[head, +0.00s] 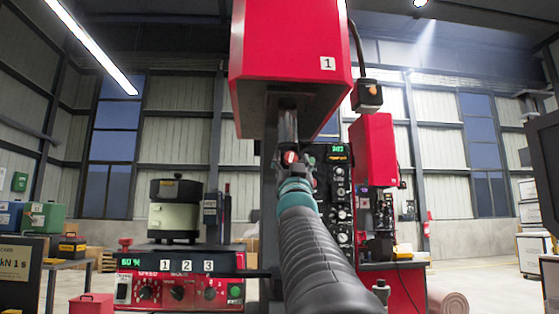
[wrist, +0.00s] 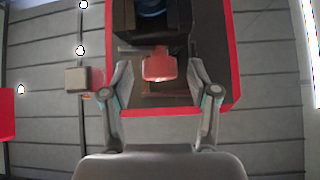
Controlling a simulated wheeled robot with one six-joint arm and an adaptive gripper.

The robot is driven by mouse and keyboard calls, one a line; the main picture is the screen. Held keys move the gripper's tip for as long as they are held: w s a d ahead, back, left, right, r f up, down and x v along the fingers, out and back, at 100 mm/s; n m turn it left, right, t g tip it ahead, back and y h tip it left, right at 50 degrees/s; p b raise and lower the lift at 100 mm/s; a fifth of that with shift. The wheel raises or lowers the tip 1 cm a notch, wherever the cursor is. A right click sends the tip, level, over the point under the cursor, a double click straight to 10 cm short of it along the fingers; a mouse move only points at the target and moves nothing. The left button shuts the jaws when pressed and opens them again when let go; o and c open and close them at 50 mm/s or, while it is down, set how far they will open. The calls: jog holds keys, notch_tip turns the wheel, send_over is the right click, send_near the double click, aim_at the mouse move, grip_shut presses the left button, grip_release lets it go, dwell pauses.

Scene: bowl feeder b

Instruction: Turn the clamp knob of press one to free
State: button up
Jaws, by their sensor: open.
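Press one (head: 290,50) is the tall red machine with the "1" label in the head view, its head above my arm. In the wrist view a red clamp knob (wrist: 159,64) sits under the dark block of the press. My gripper (wrist: 159,72) is open, with one finger on each side of the knob and a visible gap on both sides. In the head view my arm hides most of the gripper, and a small red part (head: 290,157), probably the knob, shows just beyond it. The knob's pointer or markings cannot be read.
A red control box (head: 180,290) with dials numbered 1, 2 and 3 stands at the left, with a feeder bowl (head: 175,207) above it. A dial panel (head: 342,195) is close right of my arm. Another red press (head: 373,150) stands behind.

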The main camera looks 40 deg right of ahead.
grip_shut()
jog(key=n+t+y+b, duration=0.1)
jog(key=n+y, duration=0.1)
jog(key=shift+n, duration=0.4)
jog(key=n+y, duration=0.1)
jog(key=n+t+y+p, duration=0.1)
jog(key=n+y, duration=0.1)
jog(key=shift+s+d+r, duration=0.1)
jog(key=shift+r, duration=0.05)
jog(key=shift+n+t+y, duration=0.4)
jog(key=shift+n, duration=0.2)
grip_release()
